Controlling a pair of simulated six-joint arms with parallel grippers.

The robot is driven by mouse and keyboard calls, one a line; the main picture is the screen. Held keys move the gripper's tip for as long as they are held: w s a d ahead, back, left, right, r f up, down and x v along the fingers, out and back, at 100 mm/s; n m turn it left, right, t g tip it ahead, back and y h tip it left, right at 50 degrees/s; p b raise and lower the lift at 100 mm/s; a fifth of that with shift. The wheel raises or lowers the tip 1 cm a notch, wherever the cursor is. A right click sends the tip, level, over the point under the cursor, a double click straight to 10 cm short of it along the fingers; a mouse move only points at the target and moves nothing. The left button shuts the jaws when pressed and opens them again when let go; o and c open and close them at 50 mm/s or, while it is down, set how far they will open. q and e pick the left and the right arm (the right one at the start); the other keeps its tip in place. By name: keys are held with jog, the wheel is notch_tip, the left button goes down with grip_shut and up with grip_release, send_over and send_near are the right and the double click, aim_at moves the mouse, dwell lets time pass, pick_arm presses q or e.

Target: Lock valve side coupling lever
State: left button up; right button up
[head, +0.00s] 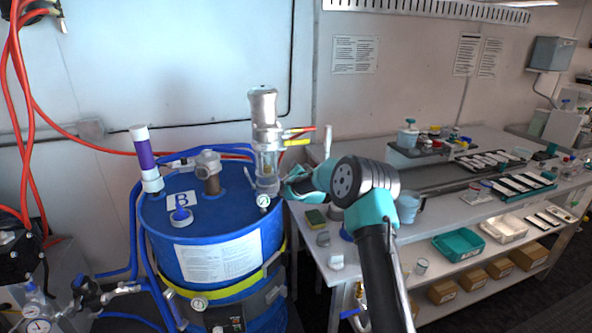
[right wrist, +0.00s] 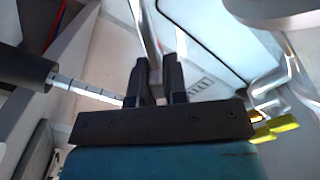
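The clear-and-metal pump unit (head: 266,140) stands upright on the blue drum (head: 215,240). A red handle and a yellow one (head: 298,142) stick out from its right side; yellow grips (right wrist: 275,130) also show at the lower right of the right wrist view. My right gripper (head: 292,183) is at the right side of the pump's lower end. In the right wrist view, its black fingers (right wrist: 158,80) are close together with a thin grey metal lever (right wrist: 148,35) between them. Whether this is the valve side coupling lever is unclear. My left gripper is in neither view.
A purple-and-white tube (head: 145,158) and a metal fitting (head: 208,165) stand on the drum lid. Blue and red hoses (head: 30,130) run at the left. A workbench (head: 440,215) with trays and small parts stands at the right, close to my right arm.

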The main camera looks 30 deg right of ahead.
grip_shut()
jog(key=shift+w+a+r+n, duration=0.1)
jog(key=shift+a+r+n, duration=0.3)
jog(key=shift+n, duration=0.3)
jog(key=shift+w+a+r+n, duration=0.1)
jog(key=shift+a+r+n, duration=0.2)
jog(key=shift+n, duration=0.4)
jog(key=shift+a+r, duration=0.25)
jog(key=shift+a, duration=0.2)
jog(key=o, duration=0.5)
grip_release()
jog(key=shift+w+a, duration=0.1)
